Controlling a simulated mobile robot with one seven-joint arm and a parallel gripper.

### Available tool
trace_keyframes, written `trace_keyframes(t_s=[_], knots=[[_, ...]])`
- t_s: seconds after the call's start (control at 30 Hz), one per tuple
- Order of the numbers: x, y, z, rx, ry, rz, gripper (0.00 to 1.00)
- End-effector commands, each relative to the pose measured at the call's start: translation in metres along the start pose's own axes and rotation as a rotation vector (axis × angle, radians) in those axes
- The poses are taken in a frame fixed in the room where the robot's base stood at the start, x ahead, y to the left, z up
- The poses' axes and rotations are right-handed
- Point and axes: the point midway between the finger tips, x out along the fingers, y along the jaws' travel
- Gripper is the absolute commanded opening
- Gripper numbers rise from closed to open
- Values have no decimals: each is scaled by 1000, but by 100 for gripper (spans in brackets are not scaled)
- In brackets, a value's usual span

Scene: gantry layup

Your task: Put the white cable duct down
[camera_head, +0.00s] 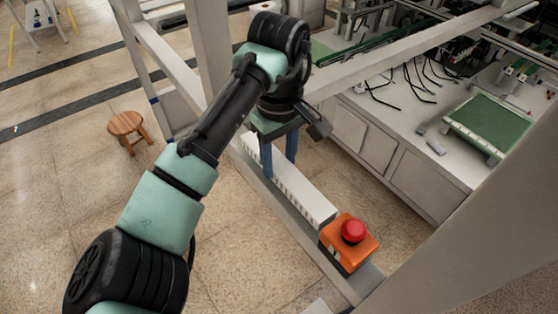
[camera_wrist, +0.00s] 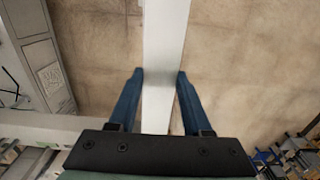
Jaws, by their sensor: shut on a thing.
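The white cable duct (camera_head: 304,198) is a long, narrow piece with slots along its side. It runs along the low grey beam (camera_head: 276,213) of the gantry frame in the head view. I cannot tell whether it touches the beam. My gripper (camera_head: 280,170) points down with its blue fingers on either side of the duct. In the wrist view the duct (camera_wrist: 166,40) passes as a plain white strip between the fingertips of my gripper (camera_wrist: 160,73), which is shut on it. My fingers hide part of the duct in the head view.
An orange box with a red button (camera_head: 353,231) stands on the beam close to the duct's near end. Grey frame posts (camera_head: 213,45) rise around my arm. A white cabinet bench (camera_head: 385,115) stands at the right. A wooden stool (camera_head: 127,124) is on the floor at left.

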Motion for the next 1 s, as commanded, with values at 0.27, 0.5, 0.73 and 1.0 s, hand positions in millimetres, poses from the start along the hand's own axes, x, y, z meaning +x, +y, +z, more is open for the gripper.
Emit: trace_keyframes(t_s=[0.27,0.5,0.73,1.0], knots=[[21,0,0,0,2,1,0],[23,0,0,0,1,0,0],[22,0,0,0,1,0,79],[20,0,0,0,2,0,79]])
